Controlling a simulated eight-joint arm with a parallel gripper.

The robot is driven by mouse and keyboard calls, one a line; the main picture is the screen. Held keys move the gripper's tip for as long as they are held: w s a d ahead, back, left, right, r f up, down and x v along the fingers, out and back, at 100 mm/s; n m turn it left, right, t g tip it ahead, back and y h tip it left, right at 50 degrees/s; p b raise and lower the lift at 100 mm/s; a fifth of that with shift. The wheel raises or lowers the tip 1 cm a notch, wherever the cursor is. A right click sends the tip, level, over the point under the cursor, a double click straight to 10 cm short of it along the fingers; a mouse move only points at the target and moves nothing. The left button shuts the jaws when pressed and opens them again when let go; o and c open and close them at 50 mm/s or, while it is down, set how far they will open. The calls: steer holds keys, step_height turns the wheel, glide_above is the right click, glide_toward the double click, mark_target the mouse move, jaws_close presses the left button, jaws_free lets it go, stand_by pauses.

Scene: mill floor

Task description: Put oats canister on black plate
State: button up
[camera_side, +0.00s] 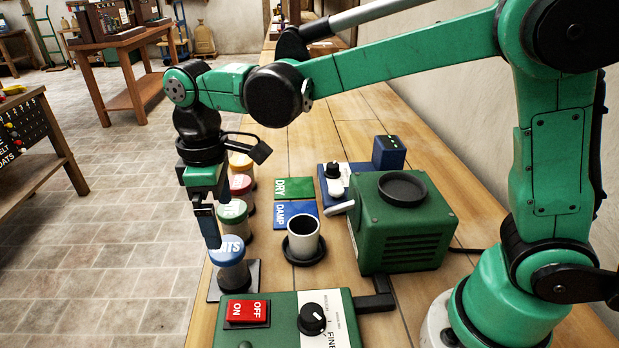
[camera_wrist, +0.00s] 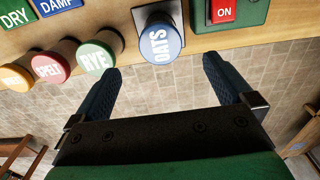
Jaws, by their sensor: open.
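The oats canister has a blue lid with white lettering and a clear body (camera_side: 233,274). It stands upright and appears to rest on a dark square plate (camera_side: 252,274). In the wrist view, its lid (camera_wrist: 160,42) reads OATS, and the plate's edge (camera_wrist: 141,14) shows behind it. My gripper (camera_side: 214,243) is open and empty, pointing down beside the lid. In the wrist view, the fingers of my gripper (camera_wrist: 160,66) lie left and right of the canister, with a gap on both sides. The near finger hides part of the lid in the side view.
Canisters with green (camera_side: 233,212), red (camera_side: 240,184) and orange lids stand in a row behind. A white cup (camera_side: 304,226) sits on a round black saucer (camera_side: 288,256). A green machine (camera_side: 400,235) carries a black dish (camera_side: 403,188). A red-switch control box (camera_side: 270,330) is in front.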

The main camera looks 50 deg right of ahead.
steer(key=shift+r, duration=0.75)
steer(key=s+d+m+t, duration=0.7)
steer(key=s+d+m, duration=0.1)
steer(key=d, duration=0.5)
steer(key=shift+f+m, duration=0.2)
steer(key=shift+m, duration=0.3)
